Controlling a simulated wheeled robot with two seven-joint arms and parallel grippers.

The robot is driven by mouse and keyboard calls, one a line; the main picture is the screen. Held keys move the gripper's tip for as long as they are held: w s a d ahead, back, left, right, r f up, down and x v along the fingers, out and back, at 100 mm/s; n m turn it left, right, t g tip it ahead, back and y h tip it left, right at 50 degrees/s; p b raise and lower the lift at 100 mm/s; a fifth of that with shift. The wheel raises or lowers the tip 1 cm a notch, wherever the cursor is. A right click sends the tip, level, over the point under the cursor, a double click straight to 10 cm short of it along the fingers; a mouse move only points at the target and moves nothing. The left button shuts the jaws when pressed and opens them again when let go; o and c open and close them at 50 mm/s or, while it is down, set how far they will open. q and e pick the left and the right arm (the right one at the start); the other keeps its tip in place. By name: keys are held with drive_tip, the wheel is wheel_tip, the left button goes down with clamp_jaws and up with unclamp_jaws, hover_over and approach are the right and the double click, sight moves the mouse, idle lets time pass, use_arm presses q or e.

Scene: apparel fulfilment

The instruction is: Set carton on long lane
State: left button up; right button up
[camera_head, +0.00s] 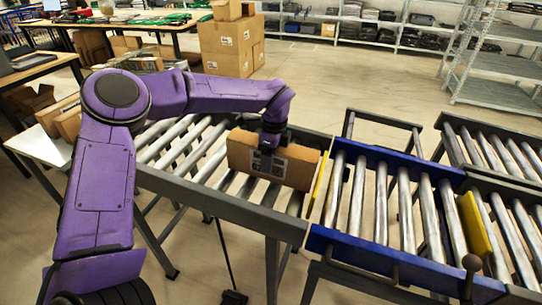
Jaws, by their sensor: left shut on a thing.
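A brown cardboard carton (295,165) stands on the right part of the grey-framed roller lane (180,185), its broad side facing me. My left gripper (268,152) comes down onto the carton from above and is shut on it; the arm hides part of the near face, and the fingertips are hard to make out. A thin yellow plate (319,181) stands just right of the carton at the lane's end. My right gripper is not in view.
A blue-framed roller section (345,245) with a yellow block (475,228) adjoins on the right, and more grey roller lanes (480,128) lie beyond. Stacked boxes (228,45) stand behind. Metal shelves (500,65) line the back right. Open floor lies between.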

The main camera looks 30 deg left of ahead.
use_arm(q)
drive_tip(key=shift+w+f, duration=0.25)
drive_tip(key=shift+f, duration=0.15)
drive_tip(key=o, duration=1.5)
drive_tip(key=shift+s+r, duration=0.15)
drive_tip(key=shift+s, duration=0.05)
drive_tip(key=r, duration=0.6)
drive_tip(key=r+b, duration=0.1)
drive_tip(key=r, duration=0.3)
drive_tip(key=shift+w+d, duration=0.15)
drive_tip(key=shift+d, duration=0.25)
drive_tip(key=shift+r, duration=0.25)
drive_tip(key=shift+a, duration=0.1)
